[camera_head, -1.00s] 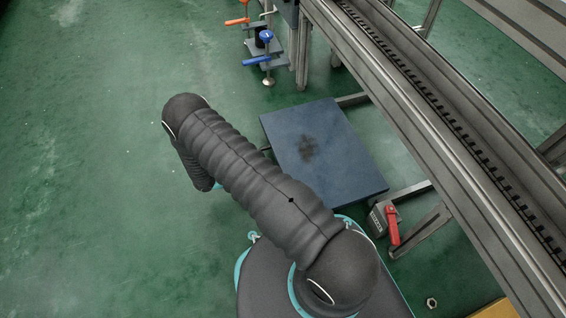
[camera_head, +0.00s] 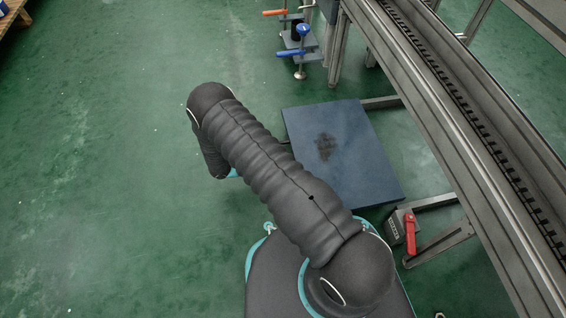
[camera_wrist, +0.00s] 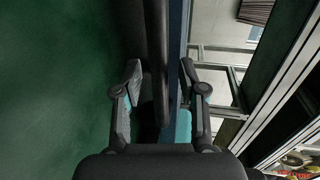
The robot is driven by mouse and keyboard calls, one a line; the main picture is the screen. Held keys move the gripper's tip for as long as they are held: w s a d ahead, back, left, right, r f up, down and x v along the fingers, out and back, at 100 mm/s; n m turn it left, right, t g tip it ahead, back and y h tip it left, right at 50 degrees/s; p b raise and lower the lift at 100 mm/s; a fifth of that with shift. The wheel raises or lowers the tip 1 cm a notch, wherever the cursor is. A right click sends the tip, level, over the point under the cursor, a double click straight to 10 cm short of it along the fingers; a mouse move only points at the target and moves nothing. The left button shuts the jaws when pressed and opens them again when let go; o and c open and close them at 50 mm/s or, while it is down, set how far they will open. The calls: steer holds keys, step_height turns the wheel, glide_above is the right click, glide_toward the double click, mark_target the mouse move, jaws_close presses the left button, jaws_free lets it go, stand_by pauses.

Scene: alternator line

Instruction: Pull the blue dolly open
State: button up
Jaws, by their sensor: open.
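The blue dolly (camera_head: 365,175) is a flat dark-blue platform with a black mark near its middle. It sits low on the green floor beside the metal line frame in the head view, and my arm partly covers its left side. My gripper (camera_wrist: 160,64) is open in the wrist view. A dark vertical bar (camera_wrist: 157,40) runs between its two fingers, with a gap to the right finger. It looks like the dolly's handle; contact with the left finger is unclear. A blue strip (camera_wrist: 177,40) behind the bar looks like the dolly's edge. The fingertips are hidden in the head view.
The metal line frame (camera_head: 440,130) runs along the right side. A red-handled clamp (camera_head: 410,232) is near the dolly's lower right corner. Clamps with orange and blue handles (camera_head: 290,53) stand above the dolly. The floor to the left (camera_head: 110,170) is clear.

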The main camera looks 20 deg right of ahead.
steer(key=shift+a, duration=0.1)
steer(key=v, duration=1.1)
steer(key=shift+a, duration=0.45)
